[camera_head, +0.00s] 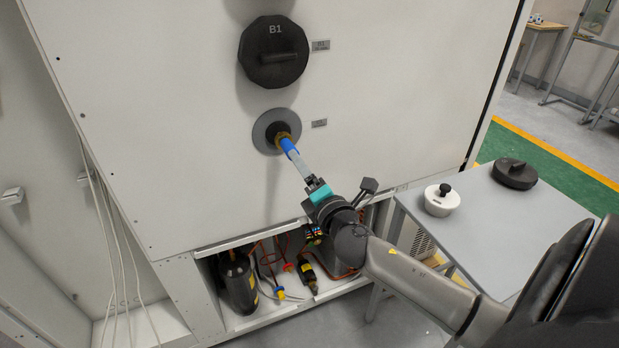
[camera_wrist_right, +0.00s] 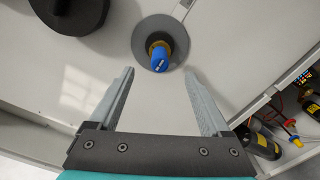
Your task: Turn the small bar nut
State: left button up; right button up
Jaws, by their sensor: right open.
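The small bar nut is a blue cap with a brass-coloured collar (camera_head: 286,143), sticking out from a round grey plate (camera_head: 262,131) on the white panel. In the right wrist view the blue cap (camera_wrist_right: 160,59) is ahead, roughly centred between my fingertips. My right gripper (camera_head: 296,158) reaches up from the lower right in the head view, lined up with the nut. In the wrist view its two fingers (camera_wrist_right: 159,74) are spread wide with nothing clamped. I cannot tell whether the fingertips overlap the cap's end. My left gripper is not in view.
A large black knob marked B1 (camera_head: 273,52) sits above the nut. A grey table (camera_head: 487,225) at right holds a white lidded pot (camera_head: 441,201) and a black knob-shaped lid (camera_head: 514,173). An open lower compartment (camera_head: 277,311) holds bottles, tools and cables.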

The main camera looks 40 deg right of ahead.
jog(key=shift+v, duration=1.35)
